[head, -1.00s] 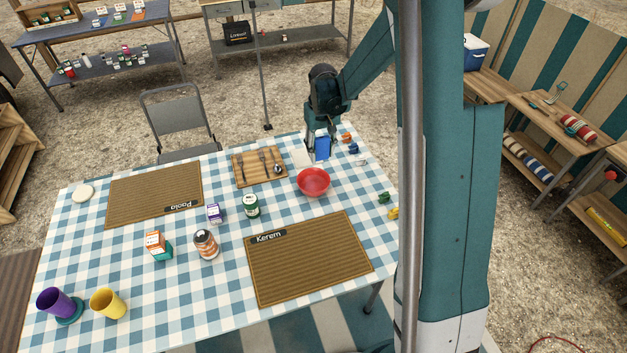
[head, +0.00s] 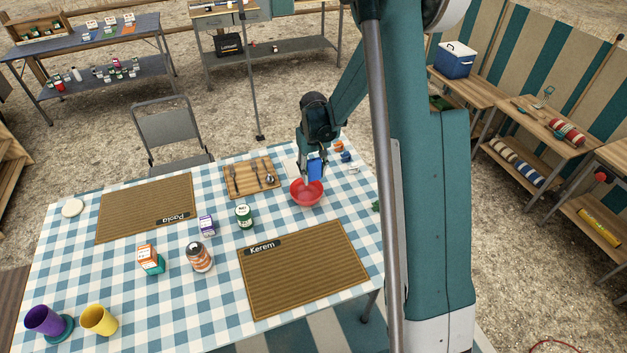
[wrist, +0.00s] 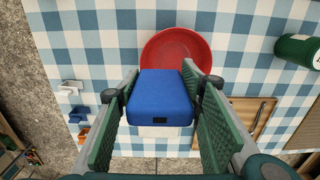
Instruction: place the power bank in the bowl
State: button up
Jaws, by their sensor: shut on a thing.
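The blue power bank (wrist: 161,98) is held between the pads of my gripper (wrist: 158,112) in the wrist view. My gripper is shut on it. In the head view the power bank (head: 316,168) is at the back rim of the red bowl (head: 306,195), and my gripper (head: 312,165) is above it. In the wrist view the red bowl (wrist: 180,47) lies just beyond the power bank, which covers part of its near rim. I cannot tell whether the power bank touches the bowl. The bowl looks empty where its inside shows.
A wooden cutlery board (head: 250,185) lies left of the bowl. A green-labelled jar (head: 244,216) stands to its front left. A placemat marked Kerem (head: 300,275) lies in front. Small blue and orange clips (head: 346,156) lie at the back right.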

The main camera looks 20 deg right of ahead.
aim_at(314, 160)
jog(key=shift+f, duration=0.1)
jog(key=shift+f, duration=1.8)
jog(key=shift+f+b, duration=0.6)
jog(key=shift+b, duration=0.2)
jog(key=o, duration=1)
jog(key=shift+r, duration=0.15)
jog(key=shift+r+p, duration=0.55)
jog(key=shift+p, duration=0.15)
notch_tip(314, 160, up, 12)
jog(key=shift+f+p, duration=0.1)
jog(key=shift+p, duration=0.4)
